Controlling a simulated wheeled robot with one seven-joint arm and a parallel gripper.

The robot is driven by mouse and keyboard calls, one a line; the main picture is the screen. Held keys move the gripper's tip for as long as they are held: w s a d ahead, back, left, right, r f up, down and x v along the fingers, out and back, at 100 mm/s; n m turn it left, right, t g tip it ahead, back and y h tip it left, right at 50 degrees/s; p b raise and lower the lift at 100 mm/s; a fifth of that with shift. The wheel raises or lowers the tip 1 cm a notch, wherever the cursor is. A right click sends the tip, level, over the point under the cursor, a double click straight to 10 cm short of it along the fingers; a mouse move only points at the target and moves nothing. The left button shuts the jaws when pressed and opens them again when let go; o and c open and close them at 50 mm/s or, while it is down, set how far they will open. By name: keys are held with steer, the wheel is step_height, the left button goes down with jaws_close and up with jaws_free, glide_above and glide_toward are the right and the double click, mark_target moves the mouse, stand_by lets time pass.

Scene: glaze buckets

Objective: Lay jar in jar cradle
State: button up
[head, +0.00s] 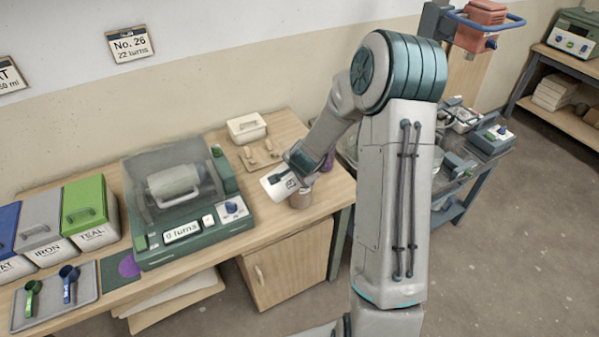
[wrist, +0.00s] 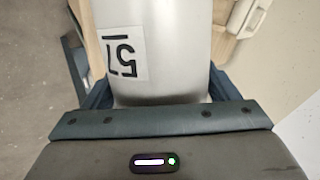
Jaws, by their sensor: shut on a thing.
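My gripper (head: 299,166) is shut on a pale jar (head: 274,187), held above the right part of the wooden bench and tilted in the head view. In the wrist view the jar (wrist: 170,50) fills the space between the fingers, with an upside-down "57" label. A wooden board with upright pegs (head: 262,157), which looks like the jar cradle, lies on the bench behind and left of the jar. It is empty. My gripper is in front and to the right of it.
A green machine (head: 200,231) with a clear cover and a drum inside reads "0 turns". A brown pot (head: 300,198) stands just below the held jar. A white tub (head: 246,127) is at the back. Blue, grey and green bins (head: 88,205) stand at left.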

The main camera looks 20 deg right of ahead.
steer(key=shift+w+a+r+m+y, duration=0.2)
steer(key=shift+w+r+m+y, duration=0.15)
steer(key=shift+w+y, duration=0.15)
steer(key=shift+w+a+r+g+y, duration=0.3)
steer(key=shift+w+a+r+y, duration=0.2)
steer(key=shift+a+r+y, duration=0.1)
steer(key=shift+w+a+r+m+y, duration=0.25)
steer(key=shift+w+r+y, duration=0.1)
steer(key=shift+r, duration=0.1)
steer(key=shift+w+a+r+y, duration=0.1)
steer(key=shift+w+r+y, duration=0.2)
steer(key=shift+r, duration=0.3)
steer(key=shift+w+a+r+y, duration=0.15)
steer(key=shift+w+r, duration=0.15)
steer(key=shift+r, duration=0.25)
steer(key=shift+d+f, duration=0.1)
